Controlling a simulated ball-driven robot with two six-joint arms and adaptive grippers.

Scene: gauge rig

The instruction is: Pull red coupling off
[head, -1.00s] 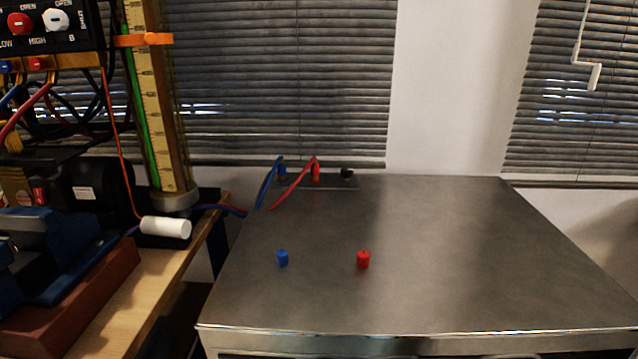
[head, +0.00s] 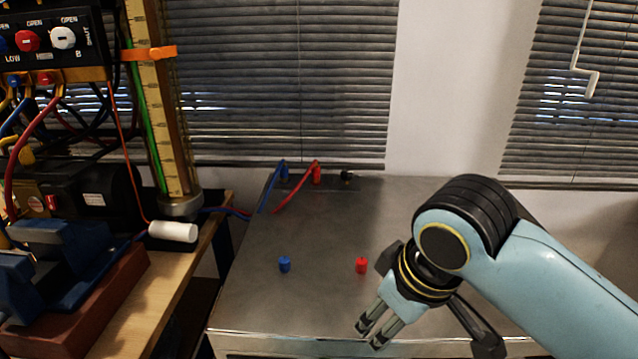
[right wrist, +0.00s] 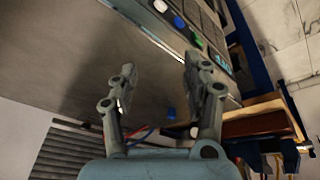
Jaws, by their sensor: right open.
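The red coupling (head: 316,175) stands at the back of the steel cabinet top, on a low plate, with a red hose running from it. A blue coupling (head: 283,172) with a blue hose stands left of it. My right gripper (head: 369,337) is over the cabinet's front part, pointing down and left, well apart from the red coupling. In the right wrist view its two fingers (right wrist: 155,88) are spread, with nothing held between them. The hoses (right wrist: 140,133) show small beyond the fingers there. My left gripper is not in view.
A loose blue cap (head: 285,264) and red cap (head: 361,265) stand on the cabinet top (head: 250,300); the red one is close to my right gripper. A wooden bench (head: 135,320) with a gauge column (head: 165,110) and a white cylinder (head: 173,232) is at left.

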